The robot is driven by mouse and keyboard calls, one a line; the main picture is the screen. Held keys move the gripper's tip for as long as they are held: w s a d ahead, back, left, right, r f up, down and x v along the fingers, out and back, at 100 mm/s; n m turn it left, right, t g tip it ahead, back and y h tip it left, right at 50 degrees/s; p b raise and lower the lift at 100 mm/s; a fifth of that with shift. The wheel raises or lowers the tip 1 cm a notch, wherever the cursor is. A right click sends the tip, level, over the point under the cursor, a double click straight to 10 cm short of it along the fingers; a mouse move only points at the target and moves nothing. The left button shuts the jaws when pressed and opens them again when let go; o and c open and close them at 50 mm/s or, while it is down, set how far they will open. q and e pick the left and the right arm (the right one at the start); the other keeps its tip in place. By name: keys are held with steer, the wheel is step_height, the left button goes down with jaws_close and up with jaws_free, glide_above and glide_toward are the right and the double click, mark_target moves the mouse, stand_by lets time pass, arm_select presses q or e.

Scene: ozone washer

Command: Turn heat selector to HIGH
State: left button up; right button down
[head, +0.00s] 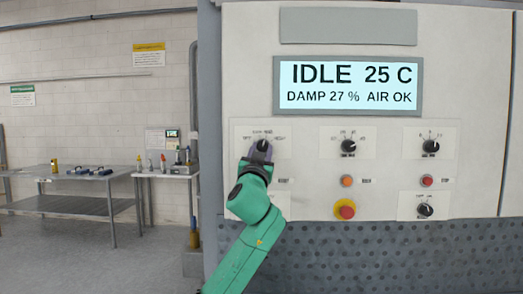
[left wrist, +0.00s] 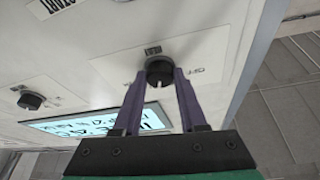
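The leftmost knob (head: 263,145) on the top row of the white control panel is black with a pale pointer mark and sits on a light label plate. The label text is too small to read surely. My left gripper (head: 260,152) is at this knob in the head view, partly covering it. In the left wrist view the two purple fingers (left wrist: 160,85) are spread, with their tips on either side of the black knob (left wrist: 160,71). I cannot tell whether they touch it. My right gripper is not in view.
A display (head: 348,86) above reads IDLE 25 C, DAMP 27 %, AIR OK. Other knobs (head: 348,146) (head: 431,146) (head: 425,210), an orange button (head: 346,181), a red button (head: 427,181) and a red emergency button (head: 345,209) are to the right. Metal tables (head: 75,205) stand at left.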

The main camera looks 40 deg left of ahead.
arm_select(q)
jaws_close()
steer(key=shift+m+h, duration=0.3)
steer(key=shift+m, duration=0.2)
steer(key=m+h+p, duration=0.1)
steer(key=m, duration=0.1)
steer(key=m+t+h+p, duration=0.1)
steer(key=m+p, duration=0.1)
steer(key=shift+a+r+m, duration=0.1)
steer(key=shift+r+m, duration=0.1)
steer(key=shift+m, duration=0.2)
steer(key=m+h+p, duration=0.2)
steer(key=m, duration=0.1)
steer(key=shift+s+m, duration=0.1)
steer(key=shift+m, duration=0.2)
steer(key=shift+a+m+g+p, duration=0.1)
steer(key=shift+m+g+p, duration=0.25)
steer(key=shift+m, duration=0.35)
steer(key=o, duration=0.7)
jaws_free()
